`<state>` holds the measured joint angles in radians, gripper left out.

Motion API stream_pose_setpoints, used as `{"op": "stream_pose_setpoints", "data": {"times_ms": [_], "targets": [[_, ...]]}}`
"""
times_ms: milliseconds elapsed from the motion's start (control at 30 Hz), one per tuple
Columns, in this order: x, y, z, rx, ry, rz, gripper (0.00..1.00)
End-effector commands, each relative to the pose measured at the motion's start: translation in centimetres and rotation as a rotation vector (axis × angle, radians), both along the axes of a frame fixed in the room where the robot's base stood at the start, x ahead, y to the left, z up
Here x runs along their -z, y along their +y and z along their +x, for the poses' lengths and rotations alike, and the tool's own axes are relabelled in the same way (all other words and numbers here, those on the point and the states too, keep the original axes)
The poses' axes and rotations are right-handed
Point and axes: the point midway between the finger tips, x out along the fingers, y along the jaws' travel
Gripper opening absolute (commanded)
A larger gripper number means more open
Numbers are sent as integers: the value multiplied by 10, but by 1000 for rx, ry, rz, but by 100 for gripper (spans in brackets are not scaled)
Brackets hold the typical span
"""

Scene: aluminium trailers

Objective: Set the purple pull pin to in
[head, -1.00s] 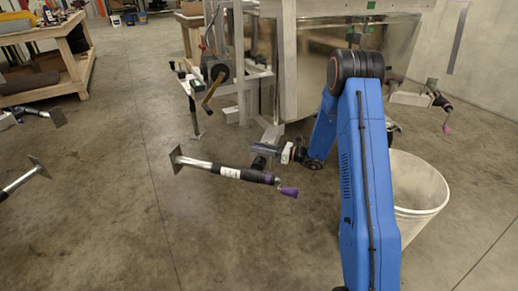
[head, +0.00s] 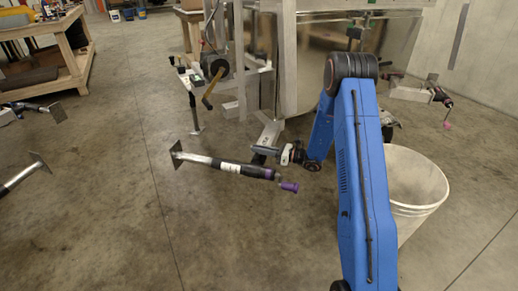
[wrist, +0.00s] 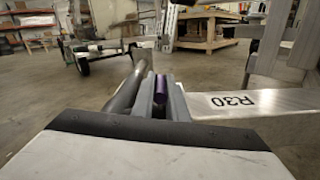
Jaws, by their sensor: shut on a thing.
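The purple pull pin (wrist: 161,86) shows in the wrist view as a small purple cylinder between the two grey fingers of my gripper (wrist: 161,98). The fingers are closed on it from both sides, and they hide most of it. In the head view my gripper (head: 263,154) is at the near end of the aluminium trailer tongue, just above the jack. The pin cannot be made out there, so how far in it sits cannot be told.
A jack (head: 230,168) with a purple handle (head: 289,187) lies across just below my gripper. In the wrist view a dark tube (wrist: 128,88) runs close left of the fingers and a beam marked R30 (wrist: 235,103) right. A white bucket (head: 414,180) stands right of my arm.

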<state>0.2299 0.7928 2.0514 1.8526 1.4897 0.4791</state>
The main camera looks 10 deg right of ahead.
Motion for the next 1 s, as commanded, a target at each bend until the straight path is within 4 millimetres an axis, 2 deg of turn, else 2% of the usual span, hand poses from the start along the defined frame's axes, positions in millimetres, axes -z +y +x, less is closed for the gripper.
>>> {"op": "stream_pose_setpoints", "data": {"times_ms": [33, 67, 100, 133, 433, 567, 1000], "targets": [[4, -1, -1, 2, 8, -3, 0], [4, -1, -1, 2, 8, -3, 20], [4, -1, -1, 2, 8, -3, 30], [4, 0, -1, 2, 7, -4, 32], [2, -1, -1, 1, 5, -2, 32], [2, -9, -5, 3, 6, -2, 32], [3, -78, -44, 4, 6, -2, 32]]}}
